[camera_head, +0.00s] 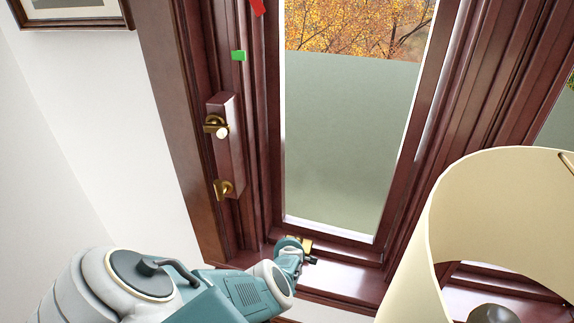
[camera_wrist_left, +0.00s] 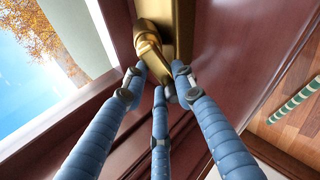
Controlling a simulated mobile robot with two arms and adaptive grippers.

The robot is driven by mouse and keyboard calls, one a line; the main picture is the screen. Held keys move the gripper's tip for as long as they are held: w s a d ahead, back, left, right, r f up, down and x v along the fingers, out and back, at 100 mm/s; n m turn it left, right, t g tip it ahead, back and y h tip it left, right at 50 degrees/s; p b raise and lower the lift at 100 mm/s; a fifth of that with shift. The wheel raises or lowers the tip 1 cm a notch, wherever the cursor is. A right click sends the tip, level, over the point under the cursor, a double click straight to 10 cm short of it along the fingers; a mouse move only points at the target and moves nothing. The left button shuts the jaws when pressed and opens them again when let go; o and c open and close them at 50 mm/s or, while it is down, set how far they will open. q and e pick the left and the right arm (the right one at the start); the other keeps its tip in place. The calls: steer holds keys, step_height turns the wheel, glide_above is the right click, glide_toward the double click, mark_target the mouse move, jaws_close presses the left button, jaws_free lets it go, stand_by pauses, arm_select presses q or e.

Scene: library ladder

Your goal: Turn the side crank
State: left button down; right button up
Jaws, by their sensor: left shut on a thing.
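A brass crank (camera_head: 302,243) sits at the bottom of the dark red window frame, just above the sill. My left gripper (camera_head: 299,253) reaches it from below. In the left wrist view, the brass crank (camera_wrist_left: 149,42) shows up close, and its blue ribbed fingers (camera_wrist_left: 157,88) are closed around its lower end. The tip of the crank is partly hidden between the fingers. A wooden box (camera_head: 229,150) on the left side of the frame carries a brass fitting with a pale knob (camera_head: 221,132) and a second brass fitting (camera_head: 223,189). My right gripper is out of view.
A cream lampshade (camera_head: 480,220) stands at the lower right, close to the camera. A green tab (camera_head: 238,56) and a red piece (camera_head: 257,6) are on the upper left frame. A picture frame (camera_head: 70,14) hangs on the white wall.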

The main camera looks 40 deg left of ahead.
arm_select(q)
steer(key=shift+s+f, duration=0.1)
steer(key=c, duration=1.4)
jaws_free()
